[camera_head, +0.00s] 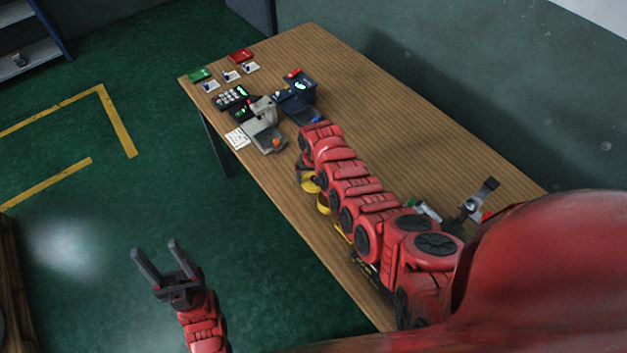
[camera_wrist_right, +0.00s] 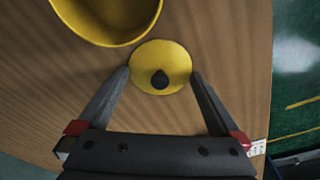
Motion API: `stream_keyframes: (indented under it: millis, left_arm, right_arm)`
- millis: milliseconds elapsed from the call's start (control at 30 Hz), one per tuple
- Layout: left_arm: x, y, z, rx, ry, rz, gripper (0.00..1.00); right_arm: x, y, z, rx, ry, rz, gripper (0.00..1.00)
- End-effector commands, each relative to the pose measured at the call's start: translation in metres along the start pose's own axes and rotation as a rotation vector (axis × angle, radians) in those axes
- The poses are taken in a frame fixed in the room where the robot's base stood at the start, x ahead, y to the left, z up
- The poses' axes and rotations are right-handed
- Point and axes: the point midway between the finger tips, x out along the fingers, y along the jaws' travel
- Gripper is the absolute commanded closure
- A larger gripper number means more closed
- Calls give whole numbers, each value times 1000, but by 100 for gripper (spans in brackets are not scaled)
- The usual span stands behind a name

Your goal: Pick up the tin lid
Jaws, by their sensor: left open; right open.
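The tin lid (camera_wrist_right: 175,53) is a flat yellow disc with a dark round knob. It lies on the wooden table in the right wrist view. My right gripper (camera_wrist_right: 160,75) is open, with one finger on each side of the lid near its rim; I cannot tell if they touch it. The yellow open tin (camera_wrist_right: 66,12) stands beside the lid, cut off by the top edge. My left gripper (camera_head: 156,248) is open and empty above the floor.
A grey device (camera_head: 262,115), a dark blue device (camera_head: 297,95) and a keypad terminal (camera_head: 232,97) stand beyond my right arm. Several cards and red and green items lie at the table's far end. A grey and black tool (camera_head: 480,201) lies near the wall. The table's middle right is clear.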

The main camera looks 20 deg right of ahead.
Motion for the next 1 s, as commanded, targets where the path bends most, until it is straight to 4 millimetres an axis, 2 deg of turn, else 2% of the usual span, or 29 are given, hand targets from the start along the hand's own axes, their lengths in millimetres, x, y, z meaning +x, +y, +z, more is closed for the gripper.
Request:
stream_keyframes:
  millis: [233, 767, 800, 1000]
  left_arm:
    - [0, 0, 0, 0, 0, 0, 45]
    - [0, 0, 0, 0, 0, 0, 45]
    - [0, 0, 0, 0, 0, 0, 45]
    - [0, 0, 0, 0, 0, 0, 45]
  right_arm:
    - [1, 0, 0, 0, 0, 0, 2]
    - [2, 0, 2, -1, -4, 0, 97]
    - [2, 0, 2, -1, -4, 0, 100]
    - [3, 0, 3, 0, -7, 1, 100]
